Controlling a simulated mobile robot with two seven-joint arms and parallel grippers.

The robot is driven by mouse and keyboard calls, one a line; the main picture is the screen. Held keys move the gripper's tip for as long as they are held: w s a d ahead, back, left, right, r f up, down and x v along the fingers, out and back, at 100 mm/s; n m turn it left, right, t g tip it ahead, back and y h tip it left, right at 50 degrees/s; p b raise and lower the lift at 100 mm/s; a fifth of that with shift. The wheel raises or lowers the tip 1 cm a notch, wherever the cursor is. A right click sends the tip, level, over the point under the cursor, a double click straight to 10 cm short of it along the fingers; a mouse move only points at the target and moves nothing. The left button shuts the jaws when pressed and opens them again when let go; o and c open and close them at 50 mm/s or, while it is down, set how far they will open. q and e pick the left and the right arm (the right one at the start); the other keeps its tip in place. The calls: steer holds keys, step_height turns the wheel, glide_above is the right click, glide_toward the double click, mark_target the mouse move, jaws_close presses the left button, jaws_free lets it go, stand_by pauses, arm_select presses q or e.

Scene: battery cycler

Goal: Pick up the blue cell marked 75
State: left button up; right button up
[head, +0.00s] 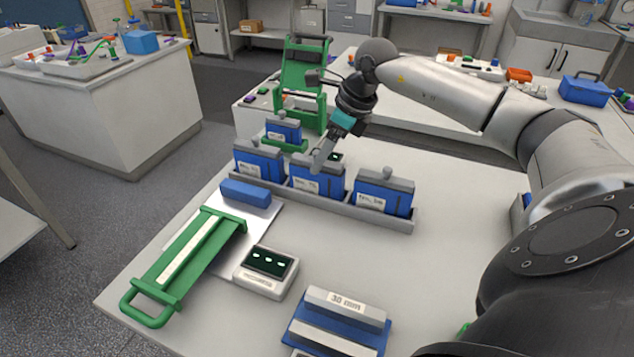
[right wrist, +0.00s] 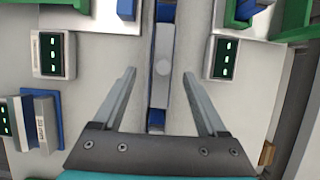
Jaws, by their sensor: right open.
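Three blue cells with grey tops and white labels stand upright in a row: a left cell (head: 258,163), a middle cell (head: 305,184) and a right cell (head: 384,196). The labels are too small to read surely, so I cannot tell which is marked 75. My right gripper (head: 318,165) points down at the middle cell and hides part of its top. Nothing is gripped. My left gripper is out of view.
The cells stand in a long grey rack (head: 350,213). Another blue cell (head: 283,131) is at a green press (head: 304,85) behind. In front are a green-handled fixture (head: 190,265), a blue block (head: 246,193), a small display (head: 267,271) and a 30 mm block (head: 345,302).

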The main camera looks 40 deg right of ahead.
mark_target(317, 180)
steer(key=x, duration=0.5)
steer(key=shift+w+d+f, duration=0.1)
steer(key=shift+f, duration=0.3)
jaws_close()
stand_by(1.0)
steer(key=shift+r, duration=0.15)
